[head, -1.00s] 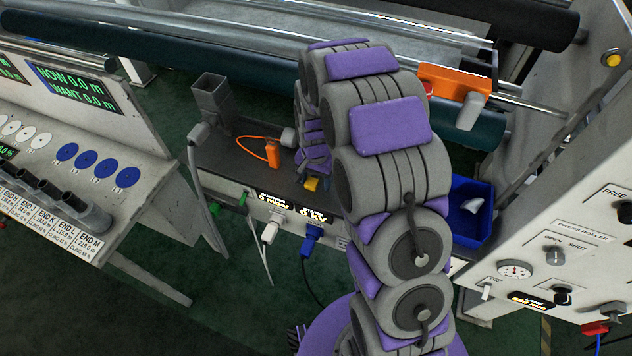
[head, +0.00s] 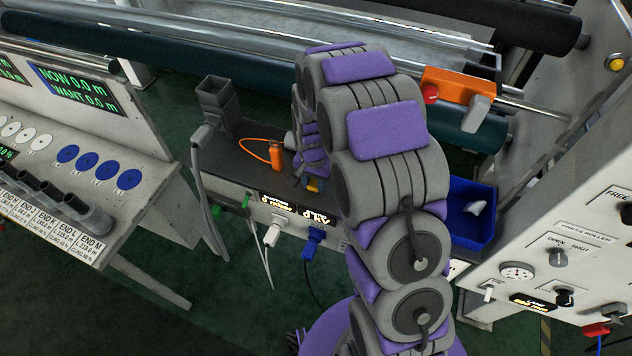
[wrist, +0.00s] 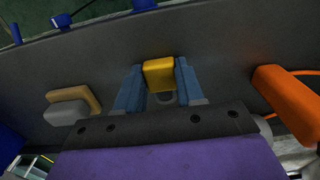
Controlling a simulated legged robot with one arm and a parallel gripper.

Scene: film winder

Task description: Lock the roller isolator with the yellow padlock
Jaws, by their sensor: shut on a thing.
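The yellow padlock (wrist: 158,75) is between the two blue-grey fingers of my gripper (wrist: 160,84) in the wrist view, and the gripper is shut on it. The padlock is over the dark bench top (wrist: 225,45); I cannot tell whether it still touches the top. In the head view my gripper (head: 313,178) is mostly hidden behind my arm, and only a little of the padlock shows. A red-handled switch (head: 597,330) is at the lower right of the head view; I cannot tell whether it is the roller isolator.
A blue bin (head: 472,232) stands to the right. An orange box with a red knob (head: 455,98) is by the rollers. A control panel (head: 550,265) is at the right.

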